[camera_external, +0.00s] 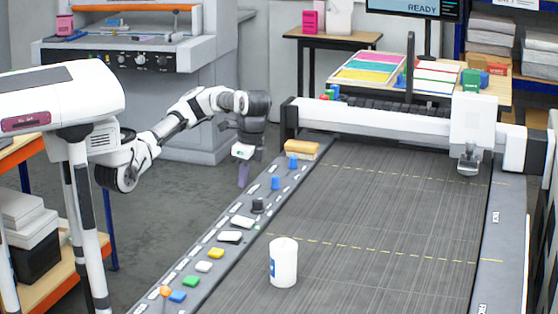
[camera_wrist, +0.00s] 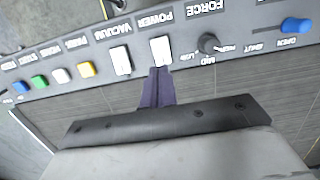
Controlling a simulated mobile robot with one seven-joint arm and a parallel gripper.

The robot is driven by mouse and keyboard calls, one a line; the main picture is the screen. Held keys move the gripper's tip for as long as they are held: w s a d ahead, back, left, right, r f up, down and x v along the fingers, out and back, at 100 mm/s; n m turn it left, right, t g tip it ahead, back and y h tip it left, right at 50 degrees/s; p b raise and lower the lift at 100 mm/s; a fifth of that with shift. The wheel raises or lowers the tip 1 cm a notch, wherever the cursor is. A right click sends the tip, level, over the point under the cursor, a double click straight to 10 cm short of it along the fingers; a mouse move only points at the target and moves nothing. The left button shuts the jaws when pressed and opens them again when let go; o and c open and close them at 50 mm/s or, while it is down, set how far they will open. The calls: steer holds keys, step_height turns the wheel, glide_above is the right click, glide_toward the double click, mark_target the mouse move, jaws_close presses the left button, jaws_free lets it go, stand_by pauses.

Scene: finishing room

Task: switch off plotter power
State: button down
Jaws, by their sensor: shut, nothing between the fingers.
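The plotter's control strip (camera_external: 213,243) runs along the left edge of its dark bed. The white POWER rocker switch (camera_wrist: 161,50) sits between the black FORCE knob (camera_wrist: 208,43) and the white VACUUM rocker (camera_wrist: 121,60); it also shows in the external view (camera_external: 242,221). Which way the POWER rocker is tipped, I cannot tell. My gripper (camera_external: 243,182) has purple fingers pointing down, shut and empty, near the strip in the external view. In the wrist view the fingertips (camera_wrist: 158,71) appear just below the POWER rocker, with no clear contact.
Yellow (camera_wrist: 87,69), white, green and blue buttons follow along the strip, with a blue lever (camera_wrist: 295,26) at its other end. A white cup (camera_external: 284,264) stands on the bed. A tan block (camera_external: 301,148) lies by the white gantry (camera_external: 370,117).

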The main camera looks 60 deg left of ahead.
mark_target(238, 218)
steer(key=f, duration=0.3)
steer(key=f+p, duration=0.1)
steer(key=f, duration=0.2)
steer(key=s+a+f+p, duration=0.1)
steer(key=f, duration=0.2)
steer(key=shift+f, duration=0.35)
